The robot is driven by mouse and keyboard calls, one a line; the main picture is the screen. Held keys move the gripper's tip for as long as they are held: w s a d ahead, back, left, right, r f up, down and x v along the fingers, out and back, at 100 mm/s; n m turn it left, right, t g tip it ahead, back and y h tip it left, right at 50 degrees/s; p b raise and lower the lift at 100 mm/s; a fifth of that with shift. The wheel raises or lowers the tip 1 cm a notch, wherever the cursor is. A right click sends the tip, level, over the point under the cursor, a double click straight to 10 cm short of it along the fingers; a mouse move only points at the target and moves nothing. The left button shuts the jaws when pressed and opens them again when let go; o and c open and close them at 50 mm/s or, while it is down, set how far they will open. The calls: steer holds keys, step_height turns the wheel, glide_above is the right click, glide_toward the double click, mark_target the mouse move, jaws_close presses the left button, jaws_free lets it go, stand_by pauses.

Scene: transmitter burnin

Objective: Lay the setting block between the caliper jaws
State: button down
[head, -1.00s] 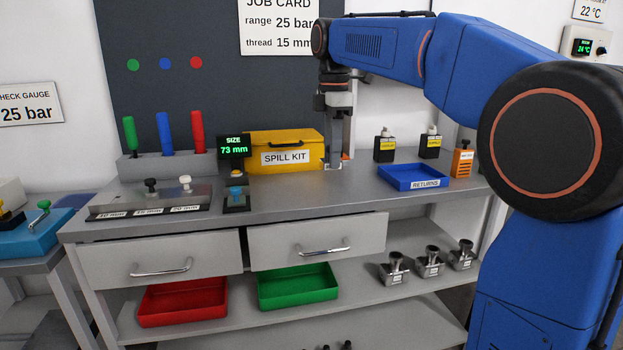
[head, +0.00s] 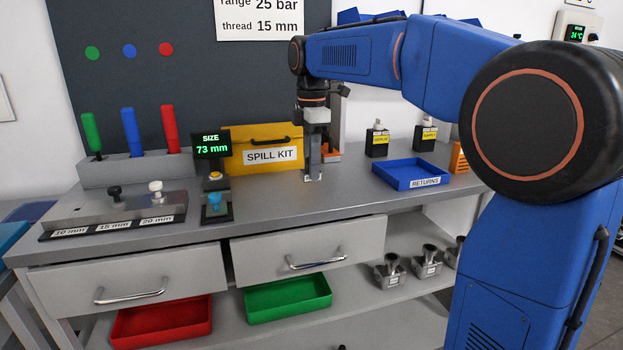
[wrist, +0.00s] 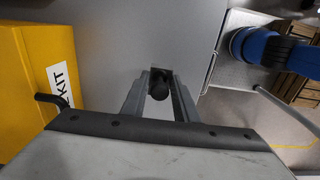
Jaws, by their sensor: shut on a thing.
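My gripper (head: 313,178) points down just above the bench top, right of the yellow spill kit. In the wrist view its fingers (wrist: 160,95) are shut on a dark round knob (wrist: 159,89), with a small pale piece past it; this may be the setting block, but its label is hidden. The size gauge (head: 211,145) stands left of the spill kit and reads 73 mm. A blue part (head: 213,199) sits at its foot; I cannot make out caliper jaws. The block rack (head: 120,208) is labelled 10, 15 and 20 mm; a black knob and a white knob stand on it.
The spill kit (head: 262,148) is close at the left of my gripper. A blue returns tray (head: 408,178) and two dark bottles (head: 377,140) stand to the right. Three handled tools stand in a holder (head: 135,170) at the back left.

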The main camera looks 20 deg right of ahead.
steer(key=shift+f, duration=1.9)
steer(key=shift+f, duration=0.1)
steer(key=c, duration=1.4)
jaws_free()
step_height(320, 180, up, 12)
steer(key=shift+s+r, duration=0.1)
steer(key=shift+r, duration=0.05)
steer(key=s+d+f+m+t, duration=0.1)
steer(key=s+d+f+m, duration=0.1)
steer(key=s+f+m, duration=0.4)
steer(key=s+d+f+m+t, duration=0.2)
steer(key=s+f+m, duration=0.4)
steer(key=s+f, duration=0.7)
steer(key=s+d+f+m+t, duration=0.1)
steer(key=s+d+f+m, duration=0.2)
steer(key=s+f+m, duration=0.3)
steer(key=shift+s+f+t, duration=0.15)
steer(key=shift+s+f, duration=0.4)
steer(key=shift+s, duration=0.45)
steer(key=shift+s+f+t, duration=0.1)
steer(key=shift+s+f, duration=0.5)
steer(key=shift+s, duration=0.4)
steer(key=shift+s+f+t, duration=0.15)
steer(key=shift+s+f, duration=0.4)
steer(key=shift+s, duration=0.45)
